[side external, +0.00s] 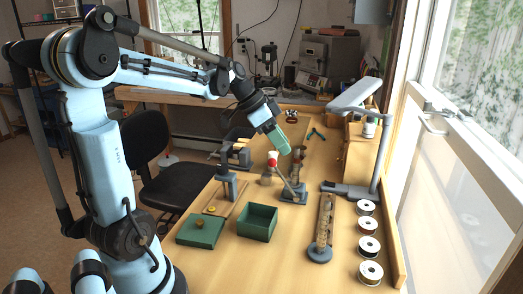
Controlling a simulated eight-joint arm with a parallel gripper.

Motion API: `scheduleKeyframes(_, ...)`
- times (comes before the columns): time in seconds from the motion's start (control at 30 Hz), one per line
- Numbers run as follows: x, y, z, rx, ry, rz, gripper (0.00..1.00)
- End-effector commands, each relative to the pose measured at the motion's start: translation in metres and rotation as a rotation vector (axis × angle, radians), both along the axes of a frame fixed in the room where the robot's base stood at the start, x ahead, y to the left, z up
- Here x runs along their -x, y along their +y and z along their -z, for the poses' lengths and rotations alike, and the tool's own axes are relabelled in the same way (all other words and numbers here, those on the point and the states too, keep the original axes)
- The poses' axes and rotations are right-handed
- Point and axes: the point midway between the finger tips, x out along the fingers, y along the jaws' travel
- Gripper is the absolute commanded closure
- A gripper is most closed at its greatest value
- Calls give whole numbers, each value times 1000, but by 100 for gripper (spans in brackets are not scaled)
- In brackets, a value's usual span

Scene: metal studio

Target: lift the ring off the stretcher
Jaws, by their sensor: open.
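The stretcher (296,191) appears to be the upright metal tool on a dark base near the middle of the bench, with a slanted lever ending in a red knob (272,162). I cannot make out a ring on it at this size. My gripper (287,151), with green fingers, points down and to the right just above the tool's top. It is open, and I see nothing held in it. Whether the fingertips touch the tool cannot be told from this side.
An open green box (257,222) and a green tray (200,231) with a small brown item stand in front. A perforated upright tool (325,222) and several wire spools (370,246) are at right. A lamp (354,98) overhangs the right side. Bare bench lies in front.

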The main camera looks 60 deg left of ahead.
Motion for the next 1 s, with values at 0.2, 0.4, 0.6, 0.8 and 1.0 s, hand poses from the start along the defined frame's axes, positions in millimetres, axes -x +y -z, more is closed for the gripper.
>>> scheduleKeyframes(0.2,-9,50,-2,13,-103,109,56)
scheduleKeyframes(0.4,-11,58,0,11,-131,139,56)
scheduleKeyframes(0.6,-18,53,9,10,-130,141,56)
scheduleKeyframes(0.8,-28,46,23,10,-130,140,56)
scheduleKeyframes(1.0,-38,38,36,10,-130,139,56)
